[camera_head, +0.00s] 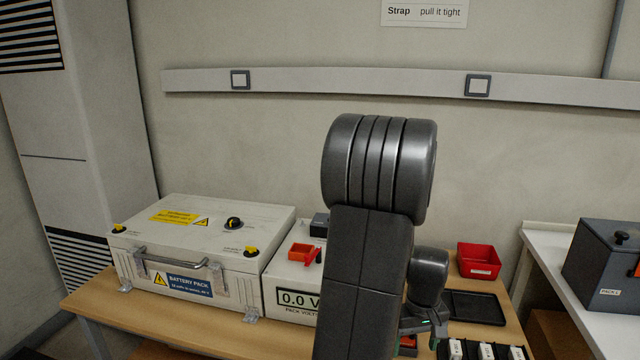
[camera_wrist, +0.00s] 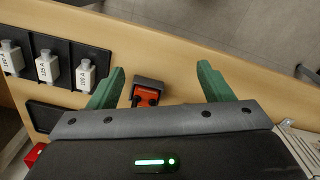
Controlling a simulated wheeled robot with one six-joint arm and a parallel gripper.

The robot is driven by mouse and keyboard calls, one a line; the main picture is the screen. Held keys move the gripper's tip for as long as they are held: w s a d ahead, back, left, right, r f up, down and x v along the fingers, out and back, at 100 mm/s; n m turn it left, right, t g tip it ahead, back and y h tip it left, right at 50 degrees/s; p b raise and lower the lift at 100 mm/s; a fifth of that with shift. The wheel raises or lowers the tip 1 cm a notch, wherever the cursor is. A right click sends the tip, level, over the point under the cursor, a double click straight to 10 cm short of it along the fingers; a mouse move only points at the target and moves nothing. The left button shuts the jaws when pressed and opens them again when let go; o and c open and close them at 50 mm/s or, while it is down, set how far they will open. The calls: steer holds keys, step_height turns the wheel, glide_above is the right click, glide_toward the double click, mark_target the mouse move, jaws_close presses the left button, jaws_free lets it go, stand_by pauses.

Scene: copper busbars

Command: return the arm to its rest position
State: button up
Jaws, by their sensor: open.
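My gripper (camera_wrist: 161,68) is open in the wrist view, its two green fingers spread wide with nothing held between them. Below and between the fingers, nearer the left one, a small orange-red and black device (camera_wrist: 147,94) lies on the wooden table. In the head view my arm stands up in the middle of the picture, bent at a raised elbow.
A white battery pack (camera_head: 190,250) and a voltage box (camera_head: 290,275) stand left of my arm. A red bin (camera_head: 479,261), black tray (camera_head: 475,307) and black rack (camera_wrist: 62,60) with white blocks lie right. A grey case (camera_head: 608,265) stands on the right-hand bench.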

steer(key=w+a+m+p, duration=0.1)
steer(key=w+a+p, duration=0.4)
steer(key=a, duration=0.5)
steer(key=w+a+f+p, duration=0.1)
steer(key=w+a+p, duration=0.4)
steer(key=a, duration=0.5)
steer(key=shift+w+f+m, duration=0.2)
steer(key=shift+f+m, duration=0.1)
steer(key=shift+m, duration=0.1)
